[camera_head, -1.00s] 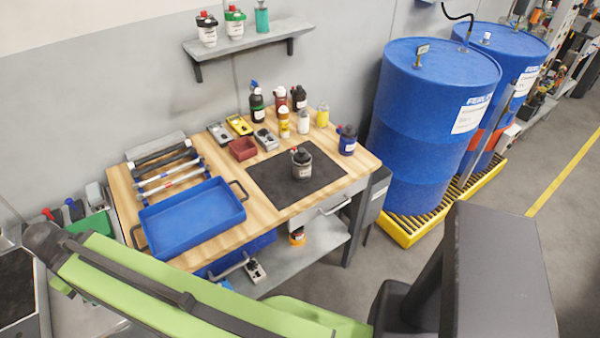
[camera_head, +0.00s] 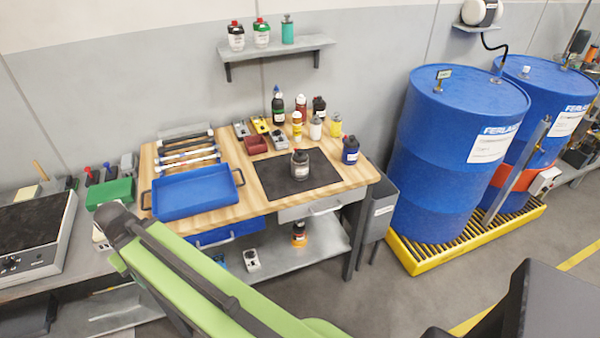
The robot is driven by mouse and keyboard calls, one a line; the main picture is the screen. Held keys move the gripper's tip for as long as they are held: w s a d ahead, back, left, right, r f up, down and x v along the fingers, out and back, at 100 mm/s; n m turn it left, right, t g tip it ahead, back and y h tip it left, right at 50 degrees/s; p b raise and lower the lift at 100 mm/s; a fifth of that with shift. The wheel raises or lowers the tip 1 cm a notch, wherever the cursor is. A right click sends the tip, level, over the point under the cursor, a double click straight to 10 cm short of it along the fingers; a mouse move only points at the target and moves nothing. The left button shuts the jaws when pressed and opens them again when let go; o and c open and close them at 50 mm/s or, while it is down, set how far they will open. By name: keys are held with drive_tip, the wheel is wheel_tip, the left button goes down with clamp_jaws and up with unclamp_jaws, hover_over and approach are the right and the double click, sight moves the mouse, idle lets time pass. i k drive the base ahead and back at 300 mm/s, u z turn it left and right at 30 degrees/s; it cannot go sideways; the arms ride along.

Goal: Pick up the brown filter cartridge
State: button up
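I cannot pick out a clearly brown filter cartridge at this size. A dark grey-brown container (camera_head: 300,164) with a black top and pale label stands upright on the black mat (camera_head: 272,181) on the wooden workbench (camera_head: 238,212). A small orange and black item (camera_head: 299,234) stands on the grey shelf under the bench. A dark red-brown bottle (camera_head: 301,105) stands among several bottles at the back of the bench. My green arm crosses the lower left of the view, in front of the bench. My gripper is not visible, so its state is hidden.
A blue tray (camera_head: 195,205) lies on the bench's left, with tools behind it. A dark red bin (camera_head: 256,145) and a blue bottle (camera_head: 350,151) are near the mat. Blue drums (camera_head: 450,150) stand on a yellow pallet (camera_head: 413,262) at right. Open floor lies in front.

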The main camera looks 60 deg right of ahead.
sight(299, 156)
drive_tip(key=z, duration=0.15)
drive_tip(key=i, duration=0.95)
drive_tip(key=u, duration=0.1)
